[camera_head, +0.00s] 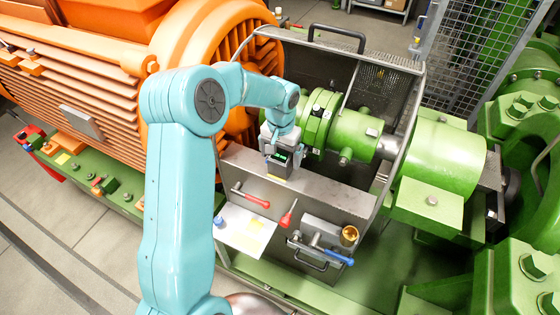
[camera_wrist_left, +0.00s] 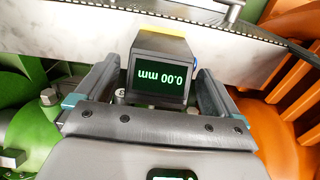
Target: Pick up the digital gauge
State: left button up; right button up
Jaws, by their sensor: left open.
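The digital gauge (camera_head: 277,170) is a small dark grey block at the top edge of the grey metal case, below my left gripper (camera_head: 279,151) in the head view. In the left wrist view the gauge (camera_wrist_left: 160,84) shows a dark screen with green digits reading 0.00 mm, upside down. My left gripper (camera_wrist_left: 158,85) is open, with one finger on each side of the gauge. Gaps show between the fingers and the gauge's sides in the wrist view. The gauge's lower part and whatever holds it are hidden. My right gripper is not in view.
The open case (camera_head: 325,195) surrounds a green shaft coupling (camera_head: 350,134). A red-handled tool (camera_head: 252,200), a red screwdriver (camera_head: 288,214), a blue-handled tool (camera_head: 333,255) and a brass cup (camera_head: 349,235) are on its front. An orange motor (camera_head: 95,75) stands left.

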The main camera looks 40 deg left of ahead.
pick_arm(q)
jog(key=shift+w+d, duration=0.1)
jog(key=shift+w, duration=0.05)
jog(key=c, duration=1.2)
